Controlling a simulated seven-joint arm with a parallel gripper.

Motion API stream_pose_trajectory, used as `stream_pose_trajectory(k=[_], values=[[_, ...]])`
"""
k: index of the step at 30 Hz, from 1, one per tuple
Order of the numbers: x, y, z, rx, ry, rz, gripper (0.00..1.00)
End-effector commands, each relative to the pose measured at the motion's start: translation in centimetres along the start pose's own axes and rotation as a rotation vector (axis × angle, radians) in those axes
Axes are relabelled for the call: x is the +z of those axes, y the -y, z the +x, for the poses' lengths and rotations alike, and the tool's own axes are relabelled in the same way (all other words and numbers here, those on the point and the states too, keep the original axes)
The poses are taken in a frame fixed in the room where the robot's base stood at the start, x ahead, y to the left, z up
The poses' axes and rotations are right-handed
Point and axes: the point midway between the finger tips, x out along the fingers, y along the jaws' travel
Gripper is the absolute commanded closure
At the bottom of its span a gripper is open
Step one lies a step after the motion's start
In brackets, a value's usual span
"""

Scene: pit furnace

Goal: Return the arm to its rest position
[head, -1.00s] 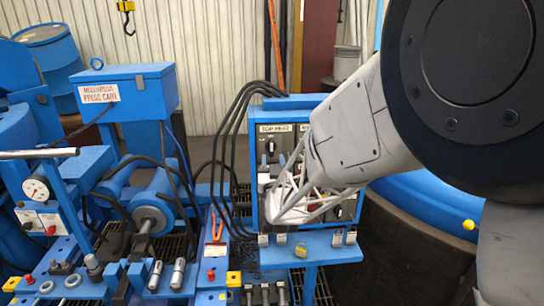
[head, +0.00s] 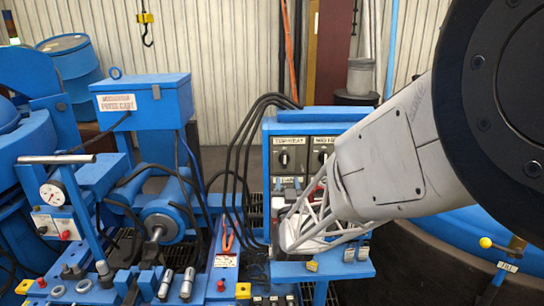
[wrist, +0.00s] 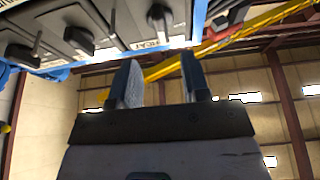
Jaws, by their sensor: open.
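My arm reaches in from the right in the head view, with its pale wrist and white lattice frame (head: 318,222) in front of the lower part of the blue control panel (head: 267,150). My gripper (wrist: 158,78) shows in the wrist view as two dark fingers, apart, with nothing between them. The panel's grey TOP HEAT switch box (head: 289,157) shows in the head view. In the wrist view, panel boxes with black knobs (wrist: 78,39) lie beyond the fingers at the upper left.
A blue shelf (head: 290,271) with a yellow padlock (head: 312,266) juts out below the panel. The blue press cart (head: 145,97) stands to the left. Black cables (head: 240,150) hang beside the panel. A blue round furnace rim (head: 470,222) lies behind my arm.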

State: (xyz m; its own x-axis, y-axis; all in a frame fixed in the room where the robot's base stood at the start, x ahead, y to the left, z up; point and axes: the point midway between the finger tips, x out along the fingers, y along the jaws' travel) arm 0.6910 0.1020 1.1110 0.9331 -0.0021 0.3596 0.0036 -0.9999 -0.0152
Motion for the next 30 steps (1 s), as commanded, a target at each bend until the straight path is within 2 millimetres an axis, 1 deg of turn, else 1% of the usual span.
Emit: stream_pose_trajectory(k=[7, 14, 20, 23, 29, 30], values=[[-1.3, -0.8, 0.1, -0.015, 0.128, 0.007, 0.57], [-2.9, -2.0, -1.1, -0.037, 0.337, 0.014, 0.57], [-4.3, -3.1, -3.4, -0.051, 0.526, 0.016, 0.57], [-4.9, -3.7, -4.8, -0.055, 0.622, 0.016, 0.57], [-6.5, -4.9, -8.5, -0.059, 0.811, 0.014, 0.57], [-6.8, -5.2, -9.4, -0.059, 0.849, 0.013, 0.57]])
